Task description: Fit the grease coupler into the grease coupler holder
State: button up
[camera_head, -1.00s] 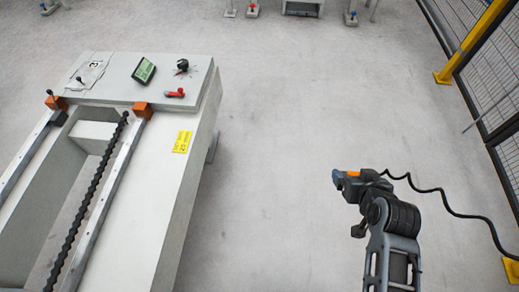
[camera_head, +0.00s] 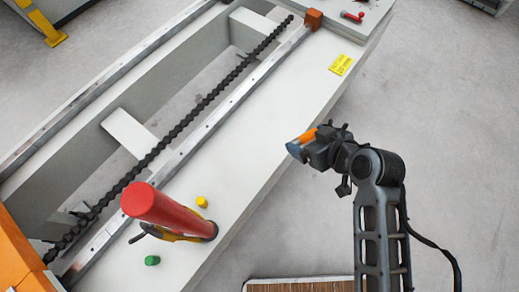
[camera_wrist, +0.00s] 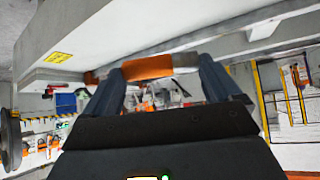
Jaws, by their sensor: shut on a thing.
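My gripper (camera_head: 301,147) is shut on an orange cylinder, taken to be the grease coupler (camera_head: 306,136), right of the long grey machine bed in the head view. No grease coupler holder can be made out for certain. A red cylinder (camera_head: 168,210) with a yellow and black base stands on the bed's near end, apart from my gripper.
The grey bed (camera_head: 262,130) carries rails and a dark screw (camera_head: 190,118). A yellow knob (camera_head: 201,202) and a green knob (camera_head: 152,260) sit near the red cylinder. An orange block (camera_head: 22,255) is at lower left, a brown slatted platform (camera_head: 300,285) at the bottom. Floor at right is clear.

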jog(key=s+a+f+n+g+y+b, duration=0.2)
jog(key=s+a+f+n+y+b, duration=0.15)
jog(key=a+f+b, duration=0.2)
jog(key=b, duration=0.1)
send_near(239, 153)
jog(key=shift+n+h, duration=0.45)
jog(key=w+a, duration=0.1)
jog(key=w+a+r, duration=0.1)
jog(key=a, duration=0.1)
jog(key=shift+w+r, duration=0.15)
jog(key=shift+a, duration=0.15)
jog(key=shift+f+b, duration=0.5)
jog(key=shift+f, duration=1.55)
jog(key=shift+f, duration=0.15)
jog(key=o, duration=1)
